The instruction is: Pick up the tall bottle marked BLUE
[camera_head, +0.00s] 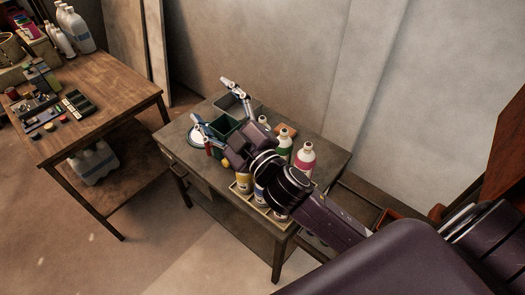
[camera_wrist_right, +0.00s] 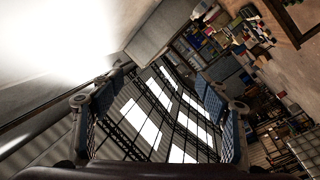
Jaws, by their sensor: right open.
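Several white-capped bottles stand on the small table (camera_head: 185,158), partly behind my right arm. One has a green label (camera_head: 284,144) and one a pink-red label (camera_head: 305,160). A yellow-labelled one (camera_head: 243,183) stands in a shallow tray near the front edge. Beside it is a partly hidden bottle with a dark bluish label (camera_head: 259,193); I cannot read its marking. My right gripper (camera_head: 209,100) is open and empty above the back left of the table, its fingers spread. In the right wrist view its fingers (camera_wrist_right: 163,92) frame only distant windows. My left gripper is not in view.
A dark green bin (camera_head: 222,128) and a white round dish (camera_head: 197,137) are on the table's left part. A wooden workbench (camera_head: 110,78) with parts and white jugs stands at left. The wall is close behind the small table. Floor between is clear.

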